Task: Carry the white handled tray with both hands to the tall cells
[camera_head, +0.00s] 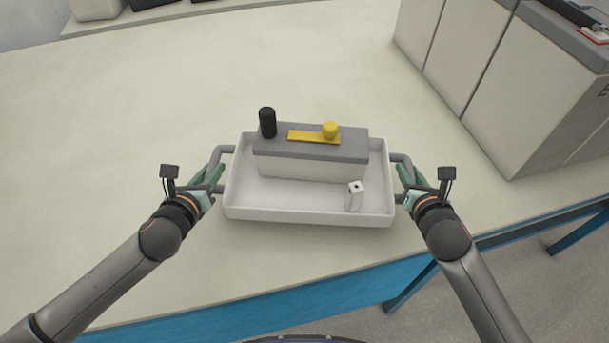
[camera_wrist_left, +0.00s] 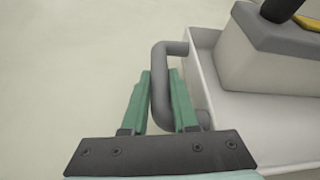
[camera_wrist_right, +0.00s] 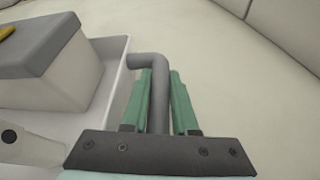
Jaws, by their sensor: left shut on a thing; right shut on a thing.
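The white tray (camera_head: 300,214) with grey side handles is in the middle of the head view, over the table near its front edge. I cannot tell whether it touches the table. My left gripper (camera_head: 217,176) is shut on the tray's left handle (camera_wrist_left: 161,85). My right gripper (camera_head: 402,177) is shut on the right handle (camera_wrist_right: 178,92). In the tray stand a cream cell with a grey top (camera_head: 305,165), a black post and a yellow bar, and a small white piece (camera_head: 355,197) at front right. The tall cells (camera_head: 525,85) stand at the right.
The pale table (camera_head: 120,130) is clear to the left of and behind the tray. Its blue front frame (camera_head: 270,308) runs below. Several dark-topped objects (camera_head: 97,8) stand along the far edge. Bare table lies between the tray and the tall cells.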

